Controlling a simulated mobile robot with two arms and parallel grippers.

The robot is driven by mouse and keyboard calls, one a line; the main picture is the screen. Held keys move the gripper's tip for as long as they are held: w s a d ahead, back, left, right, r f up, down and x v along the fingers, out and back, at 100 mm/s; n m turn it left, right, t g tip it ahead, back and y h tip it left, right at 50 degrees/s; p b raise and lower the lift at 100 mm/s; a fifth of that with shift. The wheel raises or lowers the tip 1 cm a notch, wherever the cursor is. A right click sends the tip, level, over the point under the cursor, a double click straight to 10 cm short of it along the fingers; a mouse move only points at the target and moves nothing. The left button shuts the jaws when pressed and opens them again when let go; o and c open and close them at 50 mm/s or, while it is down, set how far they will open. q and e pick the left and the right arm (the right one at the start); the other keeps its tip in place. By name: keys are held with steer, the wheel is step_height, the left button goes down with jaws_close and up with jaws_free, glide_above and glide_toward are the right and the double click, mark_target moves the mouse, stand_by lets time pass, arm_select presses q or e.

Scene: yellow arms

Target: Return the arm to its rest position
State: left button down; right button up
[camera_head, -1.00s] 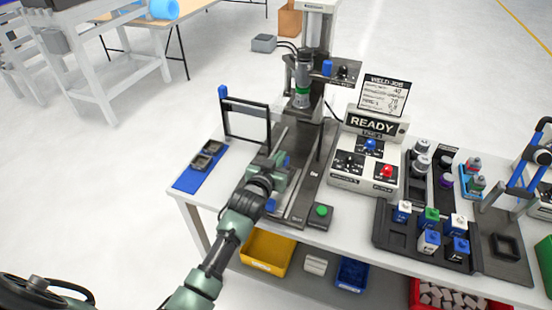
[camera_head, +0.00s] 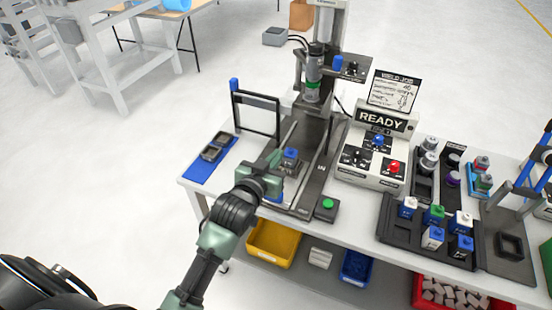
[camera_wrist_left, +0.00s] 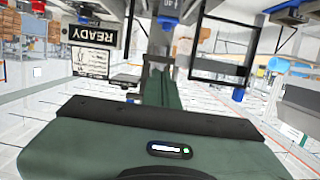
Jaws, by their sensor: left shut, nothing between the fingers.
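My left arm, green and dark grey, comes in from the bottom of the head view. My left gripper (camera_head: 274,158) is shut and empty, over the front left of the workbench beside the dark rail of the press station (camera_head: 317,172). A small blue-topped part (camera_head: 290,154) shows just right of the fingers; whether they touch it I cannot tell. In the left wrist view the shut green fingers (camera_wrist_left: 160,88) point away from the camera, and the scene appears upside down. My right gripper is not in view.
A black frame with a blue knob (camera_head: 256,114) stands near the gripper. A blue mat (camera_head: 197,172) lies at the bench's left end. The READY panel (camera_head: 381,120), a green button (camera_head: 328,204) and trays of bottles (camera_head: 400,232) lie right. Open floor (camera_head: 110,190) is left of the bench.

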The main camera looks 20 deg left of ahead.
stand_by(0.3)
arm_select(q)
steer(key=s+f+m+g, duration=0.1)
steer(key=s+f+g, duration=0.3)
steer(key=s, duration=0.6)
steer(key=s+f+g, duration=0.4)
steer(key=s, duration=0.7)
steer(key=s+f+m+g, duration=0.1)
steer(key=s+f+g, duration=0.3)
steer(key=s, duration=0.6)
step_height(320, 180, down, 28)
steer(key=s+g+b, duration=0.1)
steer(key=b, duration=0.2)
steer(key=s+a+f+g+b, duration=0.1)
steer(key=s+a+f+b, duration=0.2)
steer(key=s+f, duration=1.4)
step_height(320, 180, down, 4)
steer(key=shift+s+r+y, duration=0.15)
steer(key=shift+s+y, duration=0.15)
steer(key=shift+s, duration=0.1)
